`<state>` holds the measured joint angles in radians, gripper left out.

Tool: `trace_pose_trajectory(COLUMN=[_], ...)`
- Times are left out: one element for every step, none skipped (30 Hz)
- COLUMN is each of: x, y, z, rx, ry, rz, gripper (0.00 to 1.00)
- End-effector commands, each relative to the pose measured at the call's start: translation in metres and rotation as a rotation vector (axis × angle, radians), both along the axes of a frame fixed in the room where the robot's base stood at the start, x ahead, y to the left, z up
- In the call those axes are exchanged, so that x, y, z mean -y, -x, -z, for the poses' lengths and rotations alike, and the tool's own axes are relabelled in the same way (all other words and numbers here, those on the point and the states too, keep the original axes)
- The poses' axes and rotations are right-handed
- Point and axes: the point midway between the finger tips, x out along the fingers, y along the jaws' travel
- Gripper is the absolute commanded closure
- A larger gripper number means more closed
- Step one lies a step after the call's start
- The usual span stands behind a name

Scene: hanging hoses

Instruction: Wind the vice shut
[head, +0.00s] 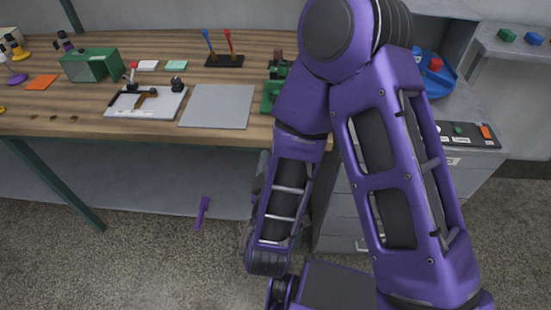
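A green thing (269,98) stands at the front edge of the wooden bench, just left of my purple arm. It looks like the vice, but my arm covers much of it. Its jaws and winding handle cannot be made out. My arm rises at the right, bends at the top of the view and comes down in front of the bench. My gripper cannot be made out in this view.
The wooden bench (235,136) carries a grey plate (218,106), a white board with a clamp (146,104), a green box (90,65) and a rack with two screwdrivers (224,61). A purple piece (202,212) lies below the bench. Grey drawers (345,230) stand behind my arm.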

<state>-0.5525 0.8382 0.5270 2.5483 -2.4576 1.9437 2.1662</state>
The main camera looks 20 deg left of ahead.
Motion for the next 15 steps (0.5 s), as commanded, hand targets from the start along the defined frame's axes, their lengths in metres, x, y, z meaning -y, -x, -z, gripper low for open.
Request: trace_pose_trajectory(x=[0.000, 0.000, 0.001, 0.002, 0.003, 0.003, 0.004, 0.004, 0.005, 0.005, 0.005, 0.006, 0.006, 0.006, 0.006], y=[0.005, 0.008, 0.012, 0.014, 0.015, 0.018, 0.019, 0.020, 0.021, 0.022, 0.022, 0.023, 0.023, 0.023, 0.023], z=[-0.005, -0.004, -0.004, -0.003, -0.003, -0.003, -0.003, -0.003, -0.002, -0.002, -0.002, -0.001, -0.001, -0.001, -0.001], rx=[-0.004, -0.003, -0.003, -0.004, -0.003, -0.002, 0.000, 0.000, 0.000, 0.000, 0.000, 0.001, 0.001, 0.002, 0.002], ry=[0.003, 0.003, 0.002, 0.003, 0.002, 0.002, 0.002, 0.001, 0.001, 0.001, 0.002, 0.002, 0.002, 0.002, 0.001], rz=[-0.003, -0.002, -0.002, -0.001, 0.000, -0.001, -0.001, -0.001, -0.001, 0.000, 0.000, 0.001, 0.001, 0.001, 0.001], gripper=[0.14, 0.14, 0.14, 0.14, 0.14, 0.14, 0.14, 0.14, 0.14, 0.14, 0.14, 0.14, 0.14, 0.14, 0.14])
